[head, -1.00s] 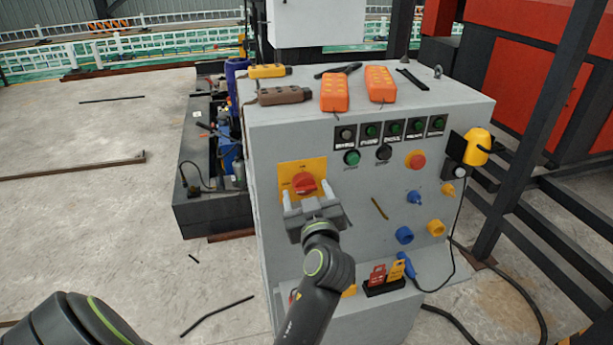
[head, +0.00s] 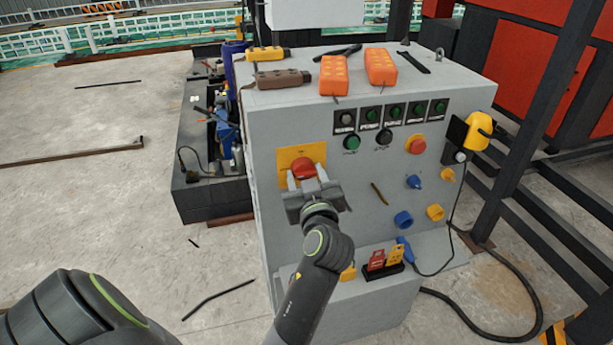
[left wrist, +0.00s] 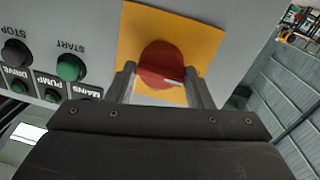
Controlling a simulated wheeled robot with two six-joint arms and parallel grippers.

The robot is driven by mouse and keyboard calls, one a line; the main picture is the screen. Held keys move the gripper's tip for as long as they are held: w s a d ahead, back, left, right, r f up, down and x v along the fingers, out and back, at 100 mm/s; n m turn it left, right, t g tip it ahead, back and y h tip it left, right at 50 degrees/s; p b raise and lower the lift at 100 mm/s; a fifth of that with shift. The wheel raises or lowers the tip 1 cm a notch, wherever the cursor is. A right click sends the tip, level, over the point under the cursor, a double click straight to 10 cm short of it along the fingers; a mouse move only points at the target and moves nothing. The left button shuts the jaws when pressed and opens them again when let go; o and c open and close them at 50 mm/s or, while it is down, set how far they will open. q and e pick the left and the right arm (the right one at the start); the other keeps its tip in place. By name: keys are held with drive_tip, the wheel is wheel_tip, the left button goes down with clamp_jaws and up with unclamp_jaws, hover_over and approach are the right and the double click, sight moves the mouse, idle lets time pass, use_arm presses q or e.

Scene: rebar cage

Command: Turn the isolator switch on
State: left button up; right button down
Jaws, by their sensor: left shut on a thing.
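The isolator switch is a red rotary knob (head: 303,167) on a yellow plate (head: 288,155), at the upper left of the grey cabinet's front. My left gripper (head: 307,177) is shut on the knob, with one finger on each side. In the left wrist view the red knob (left wrist: 161,60) sits between the two grey fingers (left wrist: 160,76), in front of the yellow plate (left wrist: 138,22). A pale mark shows on the knob's lower right edge there. The plate's lettering is too small to read. My right gripper is not in view.
The grey cabinet (head: 268,215) also carries a row of labelled green buttons (head: 371,115), a red button (head: 416,145) and blue and yellow sockets (head: 403,219). Orange pendants (head: 334,75) lie on its top. A dark steel frame (head: 535,135) stands at the right.

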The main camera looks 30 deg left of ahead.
use_arm(q)
drive_tip(key=shift+r+m+p, duration=0.15)
drive_tip(key=shift+m+p, duration=0.45)
drive_tip(key=shift+m, duration=0.5)
drive_tip(key=m+p, duration=0.3)
drive_tip(key=m, duration=0.2)
drive_tip(key=shift+r+g, duration=0.1)
drive_tip(key=shift+g, duration=0.3)
drive_tip(key=m+p, duration=0.3)
drive_tip(key=m, duration=0.1)
drive_tip(key=shift+w+d+r, duration=0.1)
drive_tip(key=m+p, duration=0.2)
drive_tip(key=m, duration=0.3)
drive_tip(key=shift+w+m+g+p, duration=0.1)
drive_tip(key=shift+m+g+p, duration=0.2)
drive_tip(key=shift+g+p, duration=0.1)
drive_tip(key=o, duration=0.7)
drive_tip(key=shift+o, duration=1.3)
drive_tip(key=shift+f, duration=0.25)
